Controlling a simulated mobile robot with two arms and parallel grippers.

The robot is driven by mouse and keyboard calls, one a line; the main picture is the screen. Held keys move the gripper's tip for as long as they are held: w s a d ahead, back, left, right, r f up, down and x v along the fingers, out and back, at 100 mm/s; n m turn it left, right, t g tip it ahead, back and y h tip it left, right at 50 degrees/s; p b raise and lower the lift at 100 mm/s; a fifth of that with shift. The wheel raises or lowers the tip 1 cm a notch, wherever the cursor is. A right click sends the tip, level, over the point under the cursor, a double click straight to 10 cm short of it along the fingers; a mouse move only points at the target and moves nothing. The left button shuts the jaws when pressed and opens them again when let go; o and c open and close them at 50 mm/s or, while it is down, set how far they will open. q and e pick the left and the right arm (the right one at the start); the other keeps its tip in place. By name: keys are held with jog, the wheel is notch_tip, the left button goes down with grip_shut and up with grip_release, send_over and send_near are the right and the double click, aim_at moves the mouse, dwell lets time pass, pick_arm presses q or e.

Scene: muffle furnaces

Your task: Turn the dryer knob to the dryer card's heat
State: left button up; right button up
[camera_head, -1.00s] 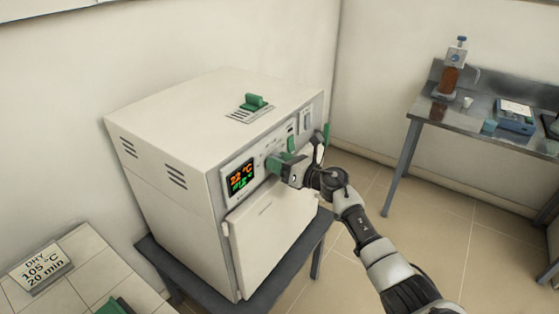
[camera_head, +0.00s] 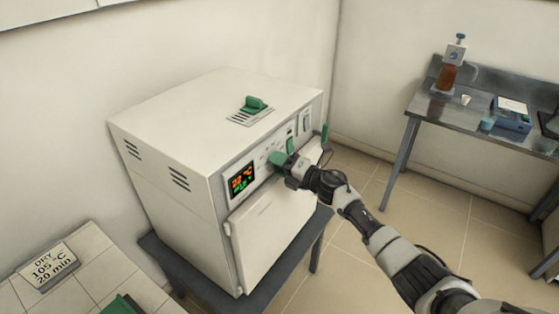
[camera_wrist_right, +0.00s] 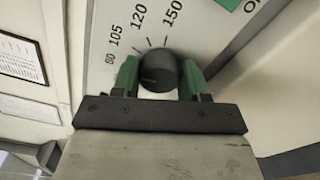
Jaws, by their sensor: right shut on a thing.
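The dryer (camera_head: 215,140) is a cream box on a dark stand. Its front panel has a lit display (camera_head: 241,181) with orange digits above green ones. The dryer card (camera_head: 48,267) reads DRY, 105 °C, 20 min. My right gripper (camera_head: 284,163) is at the front panel, right of the display. In the right wrist view, its green fingers are shut on the dark round knob (camera_wrist_right: 158,70), one on each side. Scale marks 105, 120 and 150 show around the knob; I cannot tell which mark it points to. My left gripper is out of view.
A green handle (camera_head: 256,104) sits on the dryer's top. The dryer's door (camera_head: 268,225) is closed below the panel. A metal table (camera_head: 440,107) with a brown bottle and a blue device stands at right. A tiled bench (camera_head: 95,260) is at lower left. The floor between is clear.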

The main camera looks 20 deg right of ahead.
jog(key=shift+f+m+p, duration=0.1)
jog(key=shift+m+p, duration=0.65)
jog(key=shift+m, duration=1.55)
jog(key=o, duration=0.9)
jog(key=shift+d, duration=0.1)
jog(key=b+v, duration=0.2)
jog(key=v, duration=0.8)
jog(key=shift+s+d, duration=0.25)
jog(key=shift+s, duration=0.05)
